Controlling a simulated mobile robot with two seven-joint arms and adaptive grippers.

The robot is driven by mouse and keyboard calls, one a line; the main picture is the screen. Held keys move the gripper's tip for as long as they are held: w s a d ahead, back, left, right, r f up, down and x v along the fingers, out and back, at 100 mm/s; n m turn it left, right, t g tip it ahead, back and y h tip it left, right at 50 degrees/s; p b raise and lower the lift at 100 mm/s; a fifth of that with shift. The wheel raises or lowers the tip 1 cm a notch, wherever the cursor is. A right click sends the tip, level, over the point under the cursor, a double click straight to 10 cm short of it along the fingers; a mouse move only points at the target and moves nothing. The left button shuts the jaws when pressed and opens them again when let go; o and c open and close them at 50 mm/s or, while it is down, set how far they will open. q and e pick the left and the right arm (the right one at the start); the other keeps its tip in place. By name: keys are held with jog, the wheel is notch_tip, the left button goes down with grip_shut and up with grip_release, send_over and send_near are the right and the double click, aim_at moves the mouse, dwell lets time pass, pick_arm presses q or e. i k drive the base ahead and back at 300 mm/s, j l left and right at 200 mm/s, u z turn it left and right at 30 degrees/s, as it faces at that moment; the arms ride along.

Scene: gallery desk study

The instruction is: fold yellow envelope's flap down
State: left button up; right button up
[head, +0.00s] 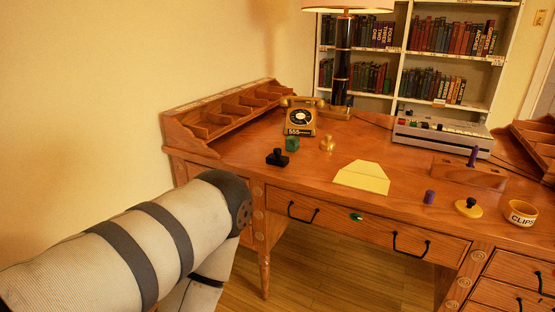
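The yellow envelope (362,177) lies flat on the wooden desk, near the middle of its front edge. Its flap (365,167) appears to stand open toward the back of the desk, lighter and tapering away from the body. Nothing touches the envelope. A large part of my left arm fills the lower left of the head view, in front of the desk, but its gripper is out of view. My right gripper and arm are not in view.
A black stamp (277,157), a green block (292,143) and a brass piece (327,143) stand left of the envelope. A purple cylinder (429,197), a yellow disc with black knob (468,208) and a clips bowl (521,213) stand right. A telephone (299,117) and lamp (343,60) stand behind.

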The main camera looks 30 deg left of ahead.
aim_at(366, 168)
jog(key=i+l+u, duration=0.15)
jog(key=i, duration=0.2)
jog(key=i+u, duration=0.2)
jog(key=i, duration=0.2)
jog(key=i+l+u, duration=0.15)
jog(key=i+l, duration=0.1)
jog(key=i, duration=0.1)
